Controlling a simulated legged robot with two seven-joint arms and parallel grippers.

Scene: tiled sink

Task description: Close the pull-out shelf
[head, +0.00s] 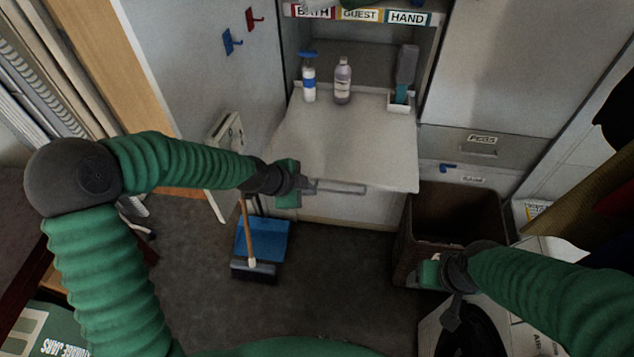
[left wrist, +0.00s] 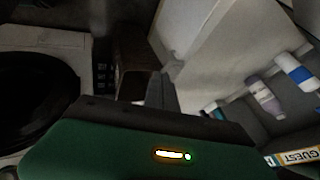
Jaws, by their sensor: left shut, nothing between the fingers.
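The pull-out shelf (head: 345,150) is a pale flat board that sticks out of the cabinet in the head view. Its front edge faces me, and a grey bar handle (head: 340,188) shows just below that edge. My left gripper (head: 303,184) is shut and empty at the front left of the shelf, close to the left end of the handle; I cannot tell whether it touches. The shelf (left wrist: 215,55) also fills the upper right of the left wrist view. My right gripper (head: 430,272) is low at the right by the basket, and its fingers are not clear.
A blue-capped bottle (head: 309,82), a clear bottle (head: 342,82) and a small holder (head: 401,100) stand at the back of the shelf. A brown wicker basket (head: 455,210) is right of it. A blue dustpan (head: 264,240) lies on the floor below my left gripper.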

